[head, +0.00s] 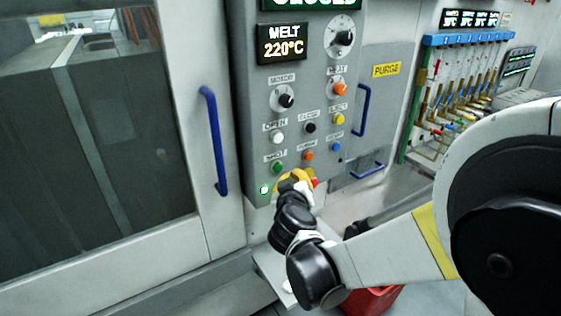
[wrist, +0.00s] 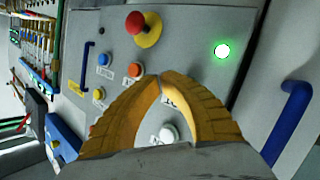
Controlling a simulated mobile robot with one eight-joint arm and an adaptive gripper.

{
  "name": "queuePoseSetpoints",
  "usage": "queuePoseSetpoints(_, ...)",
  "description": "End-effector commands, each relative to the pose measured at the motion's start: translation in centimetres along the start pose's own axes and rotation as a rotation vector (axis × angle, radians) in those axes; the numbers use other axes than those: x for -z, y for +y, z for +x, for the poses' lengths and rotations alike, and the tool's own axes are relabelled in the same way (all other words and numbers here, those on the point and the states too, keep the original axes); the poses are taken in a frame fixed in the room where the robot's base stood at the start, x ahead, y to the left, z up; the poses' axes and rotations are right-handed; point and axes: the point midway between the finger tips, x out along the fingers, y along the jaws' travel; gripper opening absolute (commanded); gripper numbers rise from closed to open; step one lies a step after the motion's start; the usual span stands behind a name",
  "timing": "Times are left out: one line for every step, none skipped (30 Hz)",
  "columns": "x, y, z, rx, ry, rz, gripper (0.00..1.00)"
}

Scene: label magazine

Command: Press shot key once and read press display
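The green shot key (head: 277,167) is at the lower left of the grey control panel (head: 256,124) in the head view, under a label partly legible as SHOT. My gripper (head: 288,179) is just below and right of it, in front of the panel. In the wrist view my gripper's yellow fingers (wrist: 161,79) meet at their tips, with nothing seen between them. The shot key is hidden there, and I cannot tell whether the tips touch it. A display (head: 310,4), cut by the top edge, seems to read CLOSED. The display below it (head: 283,43) reads MELT 220°C.
A red emergency button (wrist: 136,22) on a yellow base and a lit green lamp (wrist: 222,50) are near the fingers. Orange (head: 308,156), white (head: 278,138) and blue (head: 336,146) keys surround the shot key. A blue door handle (head: 214,142) stands left.

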Motion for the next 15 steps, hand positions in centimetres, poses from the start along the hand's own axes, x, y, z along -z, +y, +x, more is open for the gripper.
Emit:
queuePoseSetpoints(0.16, -0.26, 0.43, 0.0, 0.0, 0.0, 0.0)
queuePoseSetpoints(0.26, -0.36, 0.62, 0.0, 0.0, 0.0, 0.0)
queuePoseSetpoints(0.37, -0.47, 0.84, 0.0, 0.0, 0.0, 0.0)
queuePoseSetpoints(0.45, -0.54, 0.97, 0.0, 0.0, 0.0, 0.0)
queuePoseSetpoints(0.52, -0.6, 1.08, 0.0, 0.0, 0.0, 0.0)
queuePoseSetpoints(0.6, -0.66, 1.21, 0.0, 0.0, 0.0, 0.0)
queuePoseSetpoints(0.64, -0.69, 1.27, 0.0, 0.0, 0.0, 0.0)
queuePoseSetpoints(0.67, -0.72, 1.33, 0.0, 0.0, 0.0, 0.0)
queuePoseSetpoints(0.7, -0.74, 1.37, 0.0, 0.0, 0.0, 0.0)
queuePoseSetpoints(0.72, -0.75, 1.39, 0.0, 0.0, 0.0, 0.0)
queuePoseSetpoints(0.72, -0.75, 1.4, 0.0, 0.0, 0.0, 0.0)
queuePoseSetpoints(0.72, -0.75, 1.4, 0.0, 0.0, 0.0, 0.0)
queuePoseSetpoints(0.72, -0.75, 1.4, 0.0, 0.0, 0.0, 0.0)
queuePoseSetpoints(0.72, -0.75, 1.4, 0.0, 0.0, 0.0, 0.0)
queuePoseSetpoints(0.72, -0.74, 1.39, 0.0, 0.0, 0.0, 0.0)
